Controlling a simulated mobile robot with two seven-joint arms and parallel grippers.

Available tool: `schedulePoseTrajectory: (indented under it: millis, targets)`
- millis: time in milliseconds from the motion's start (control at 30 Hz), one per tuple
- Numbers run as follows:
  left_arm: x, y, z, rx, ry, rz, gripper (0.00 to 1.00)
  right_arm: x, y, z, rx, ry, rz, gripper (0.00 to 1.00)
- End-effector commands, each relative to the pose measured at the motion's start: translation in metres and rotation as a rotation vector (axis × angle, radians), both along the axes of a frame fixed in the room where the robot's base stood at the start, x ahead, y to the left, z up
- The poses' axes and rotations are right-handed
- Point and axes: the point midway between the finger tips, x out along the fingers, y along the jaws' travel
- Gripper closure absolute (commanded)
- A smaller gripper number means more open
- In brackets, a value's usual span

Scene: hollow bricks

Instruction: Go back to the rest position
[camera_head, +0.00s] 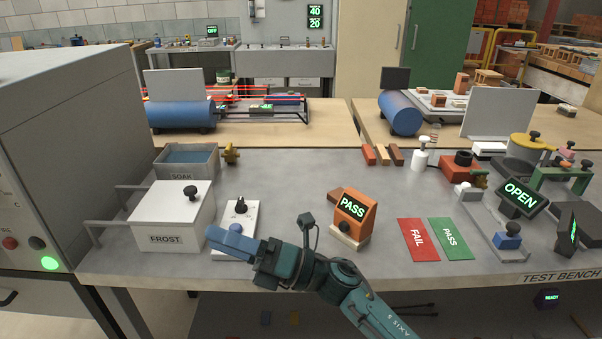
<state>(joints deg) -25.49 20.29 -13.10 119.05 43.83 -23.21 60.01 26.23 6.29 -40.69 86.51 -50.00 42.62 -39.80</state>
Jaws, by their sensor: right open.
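My right arm comes in from the lower right over the front edge of the grey test bench (310,190). My right gripper (232,243) points left, its blue tip in front of the lower part of a white panel with a black knob (241,213). It is open, and I see nothing held in it. Whether it touches the panel cannot be told. My left gripper is not in view.
A white FROST box (165,235) and a grey SOAK tank (198,160) stand left. An orange PASS unit (354,212) stands right of my gripper, beside red FAIL (417,240) and green PASS (451,238) plates.

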Motion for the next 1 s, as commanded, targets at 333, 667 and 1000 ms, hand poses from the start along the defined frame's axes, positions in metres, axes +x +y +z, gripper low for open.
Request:
schedulePoseTrajectory:
  millis: [333,667,1000]
  targets:
    - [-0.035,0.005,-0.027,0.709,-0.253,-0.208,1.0,0.004,-0.146,-0.113,0.565,1.227,-0.427,0.0]
    - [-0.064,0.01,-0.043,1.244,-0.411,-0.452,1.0,-0.111,-0.246,-0.237,0.994,2.075,-0.744,0.0]
    - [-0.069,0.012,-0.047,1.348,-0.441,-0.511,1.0,-0.143,-0.259,-0.255,1.079,2.224,-0.808,0.0]
